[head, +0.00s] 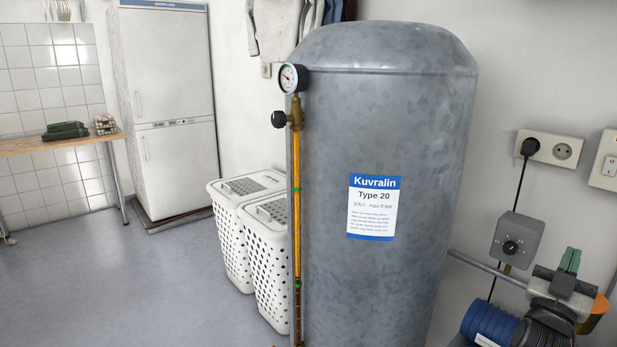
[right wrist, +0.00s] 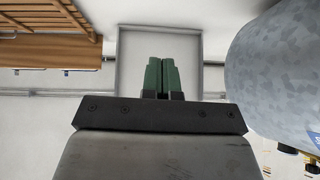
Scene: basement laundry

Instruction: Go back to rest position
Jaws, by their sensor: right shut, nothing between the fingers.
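My right gripper (head: 570,260) is at the lower right of the head view, its green fingers pointing up. It is to the right of the grey tank, apart from it, and in front of the wall. In the right wrist view the two green fingers (right wrist: 161,79) are together with nothing between them. My left gripper is not in the head view.
The large galvanized tank (head: 400,120) with a gauge (head: 293,78) fills the middle. A grey control box (head: 517,240) and a socket (head: 550,148) are on the wall near my right gripper. A blue ribbed cylinder (head: 488,325) lies low beside it. Open floor (head: 120,280) lies left.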

